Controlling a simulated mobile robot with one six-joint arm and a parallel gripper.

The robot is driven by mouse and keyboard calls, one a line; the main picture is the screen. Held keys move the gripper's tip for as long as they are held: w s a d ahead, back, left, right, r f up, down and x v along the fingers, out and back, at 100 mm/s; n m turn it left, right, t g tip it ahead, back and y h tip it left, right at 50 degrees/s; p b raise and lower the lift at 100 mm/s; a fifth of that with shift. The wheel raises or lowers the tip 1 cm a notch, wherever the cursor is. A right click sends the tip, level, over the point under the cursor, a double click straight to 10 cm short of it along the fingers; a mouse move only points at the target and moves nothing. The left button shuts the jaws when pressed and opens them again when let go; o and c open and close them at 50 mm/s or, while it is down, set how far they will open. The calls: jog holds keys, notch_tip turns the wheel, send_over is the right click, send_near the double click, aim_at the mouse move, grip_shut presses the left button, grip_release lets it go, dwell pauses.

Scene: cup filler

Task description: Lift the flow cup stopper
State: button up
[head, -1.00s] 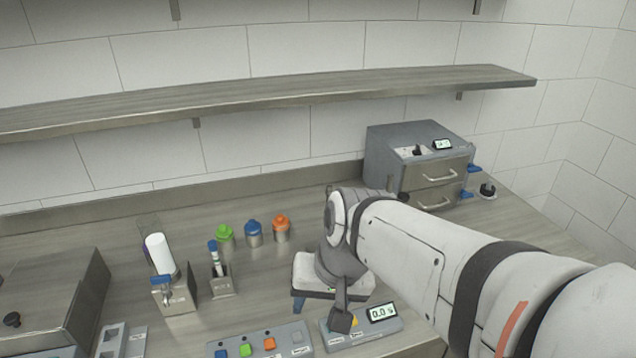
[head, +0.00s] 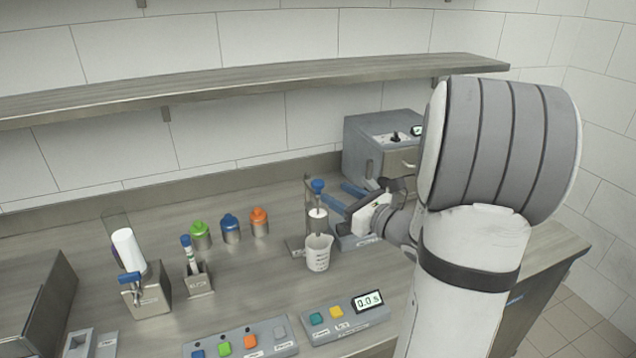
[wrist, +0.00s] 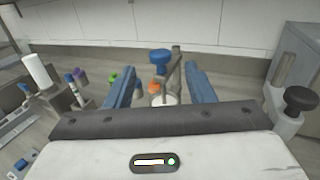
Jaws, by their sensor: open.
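The flow cup stopper has a blue knob (head: 317,185) on a thin rod above the flow cup (head: 318,222), which is held on a metal stand at the middle right of the counter. A white marked beaker (head: 318,254) is below the flow cup. My gripper (head: 341,197) is open, with its blue fingers to the right of the stopper and pointing toward it. In the wrist view, the knob (wrist: 160,56) shows between and beyond the two fingers, apart from both. The flow cup's pale rim (wrist: 163,99) is partly hidden by my gripper body.
Green, blue and orange-capped jars (head: 230,229) stand left of the stand. A grey drawer box (head: 375,150) is behind my gripper. Button panels (head: 345,315) lie in front. A holder with a white cylinder (head: 128,250) stands at left. A shelf (head: 250,88) runs above.

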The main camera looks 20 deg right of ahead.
aim_at(322, 185)
jog(key=p+x, duration=0.1)
jog(key=x, duration=0.6)
jog(key=shift+w+a, duration=0.1)
jog(key=shift+w, duration=0.2)
jog(key=shift+c, duration=0.4)
grip_shut()
